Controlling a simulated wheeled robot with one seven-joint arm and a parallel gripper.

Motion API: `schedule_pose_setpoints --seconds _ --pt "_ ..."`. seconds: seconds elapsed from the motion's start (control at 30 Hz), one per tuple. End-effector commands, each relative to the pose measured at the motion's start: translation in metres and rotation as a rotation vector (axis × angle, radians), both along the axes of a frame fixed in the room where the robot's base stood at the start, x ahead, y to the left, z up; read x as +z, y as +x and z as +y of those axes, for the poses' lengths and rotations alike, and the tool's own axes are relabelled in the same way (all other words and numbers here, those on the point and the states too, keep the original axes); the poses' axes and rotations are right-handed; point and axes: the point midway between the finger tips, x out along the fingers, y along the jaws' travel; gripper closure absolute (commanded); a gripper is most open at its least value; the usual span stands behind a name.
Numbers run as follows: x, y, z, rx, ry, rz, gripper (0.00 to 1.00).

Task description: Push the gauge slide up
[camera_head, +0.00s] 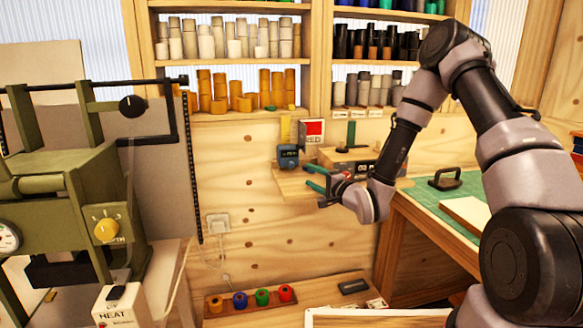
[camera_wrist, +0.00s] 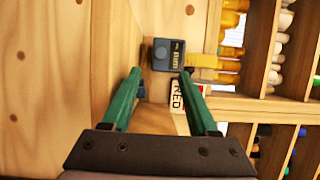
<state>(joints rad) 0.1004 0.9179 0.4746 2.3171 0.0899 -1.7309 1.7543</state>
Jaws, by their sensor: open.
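The gauge (camera_head: 288,155) is a small dark blue-grey block with a display, on the wooden wall panel above a small ledge. A yellow upright bar (camera_head: 285,130) rises above it. In the wrist view, turned sideways, the gauge slide (camera_wrist: 168,55) shows its round dial and display, with the yellow bar (camera_wrist: 212,62) running right from it. My gripper (camera_head: 311,179) has green fingers and is at the right of the gauge and a little lower. In the wrist view my gripper (camera_wrist: 160,72) is open and empty, with the gauge beyond the gap between its fingertips; contact cannot be told.
A red-and-white RED sign (camera_head: 313,132) stands right of the gauge. A wooden ledge (camera_head: 290,184) lies below. Shelves with rolls (camera_head: 240,103) are above. A green machine (camera_head: 70,190) stands left and a green-topped bench (camera_head: 450,200) right.

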Motion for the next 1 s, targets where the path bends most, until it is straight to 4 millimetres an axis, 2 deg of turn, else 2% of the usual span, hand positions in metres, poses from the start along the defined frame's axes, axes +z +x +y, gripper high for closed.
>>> schedule_pose_setpoints --seconds 0.3,0.53,0.7,0.97,1.0 --pt "0.001 0.043 0.037 0.003 -0.001 -0.003 0.4" --pt "0.0 0.071 0.057 0.0 -0.003 -0.001 0.4" --pt "0.001 0.079 0.063 0.0 -0.003 -0.001 0.4" --pt "0.0 0.08 0.063 0.0 -0.003 0.0 0.4" --pt "0.0 0.08 0.063 0.0 -0.003 0.0 0.52"
